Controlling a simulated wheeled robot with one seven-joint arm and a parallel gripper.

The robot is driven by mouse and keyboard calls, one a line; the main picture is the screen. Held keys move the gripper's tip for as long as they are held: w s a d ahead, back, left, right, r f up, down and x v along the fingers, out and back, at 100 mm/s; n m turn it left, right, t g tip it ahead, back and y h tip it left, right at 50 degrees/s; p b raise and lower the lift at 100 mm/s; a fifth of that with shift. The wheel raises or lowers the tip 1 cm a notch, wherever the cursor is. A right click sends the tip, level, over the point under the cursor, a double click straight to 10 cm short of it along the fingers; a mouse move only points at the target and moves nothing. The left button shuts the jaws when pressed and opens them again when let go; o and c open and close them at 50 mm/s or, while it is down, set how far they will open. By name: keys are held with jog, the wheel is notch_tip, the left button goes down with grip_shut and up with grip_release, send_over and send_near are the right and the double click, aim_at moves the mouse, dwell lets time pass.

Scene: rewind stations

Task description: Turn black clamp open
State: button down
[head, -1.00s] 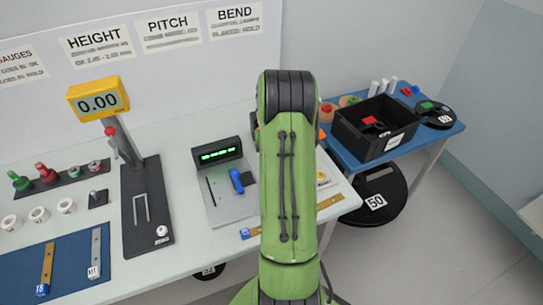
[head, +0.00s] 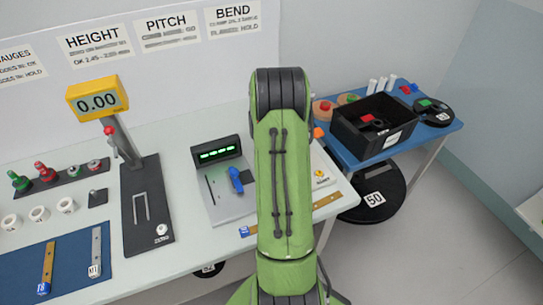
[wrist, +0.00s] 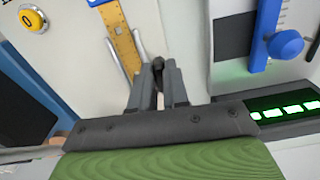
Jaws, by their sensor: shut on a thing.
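In the wrist view my gripper (wrist: 158,72) has its two grey fingers close together, shut on a small dark part between the fingertips, which I take to be the black clamp (wrist: 157,62). The fingers cover most of the clamp, so how far it is turned is hard to tell. A brass-coloured ruler strip (wrist: 127,45) lies just beside the fingertips. In the head view my green arm hides the gripper and the clamp.
A blue-handled fixture (head: 236,180) with a green-lit display (head: 217,152) stands close by. A yellow height gauge (head: 97,98) is at left. A blue side table holds a black bin (head: 375,128). A yellow button (wrist: 33,18) shows at upper left.

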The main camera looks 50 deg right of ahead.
jog(key=c, duration=1.1)
grip_release()
notch_tip(320, 180, up, 16)
jog(key=p, duration=0.3)
jog(key=shift+f, duration=0.1)
jog(key=shift+w, duration=0.1)
